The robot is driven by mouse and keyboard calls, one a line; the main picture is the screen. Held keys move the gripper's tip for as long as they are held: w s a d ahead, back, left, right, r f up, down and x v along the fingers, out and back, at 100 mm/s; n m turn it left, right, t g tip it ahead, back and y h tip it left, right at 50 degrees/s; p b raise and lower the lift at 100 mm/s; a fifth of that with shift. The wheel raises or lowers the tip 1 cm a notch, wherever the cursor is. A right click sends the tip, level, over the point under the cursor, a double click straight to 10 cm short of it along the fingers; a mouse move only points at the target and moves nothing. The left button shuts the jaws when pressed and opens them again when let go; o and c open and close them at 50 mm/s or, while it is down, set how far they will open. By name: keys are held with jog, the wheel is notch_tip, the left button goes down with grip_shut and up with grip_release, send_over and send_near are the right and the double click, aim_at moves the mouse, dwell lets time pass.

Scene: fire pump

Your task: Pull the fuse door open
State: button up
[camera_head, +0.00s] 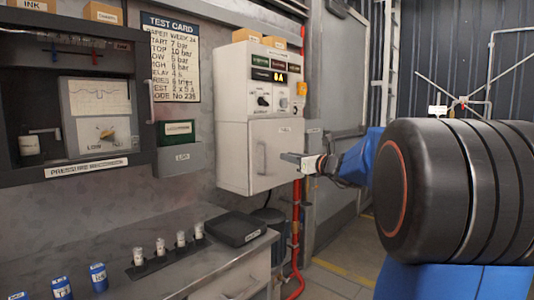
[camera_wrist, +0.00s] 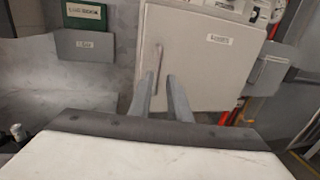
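The fuse door (camera_head: 284,150) is the pale lower door of the cabinet at the middle of the head view, and it looks shut. It carries a small label and an upright bar handle (camera_head: 262,158) on its left side. In the wrist view the door (camera_wrist: 198,60) fills the upper middle, with the handle (camera_wrist: 157,58) just beyond my fingertips. My gripper (camera_head: 287,157) is in front of the door, right of the handle in the head view. In the wrist view my gripper (camera_wrist: 161,77) has its two fingers apart, with nothing seen held; contact with the handle cannot be told.
The cabinet's upper panel (camera_head: 275,88) has a display and knobs. A red pipe (camera_head: 296,225) runs down beside it. A grey wall box (camera_head: 181,159) is to the left. Below, a bench (camera_head: 190,265) holds a black device (camera_head: 235,228) and several small cylinders.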

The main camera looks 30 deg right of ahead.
aim_at(266, 152)
jog(key=w, duration=0.4)
jog(key=w+a, duration=0.1)
jog(key=w, duration=0.4)
jog(key=w+a, duration=0.1)
jog(key=w, duration=0.4)
jog(key=shift+w+a, duration=0.15)
jog(key=shift+a, duration=0.05)
grip_shut()
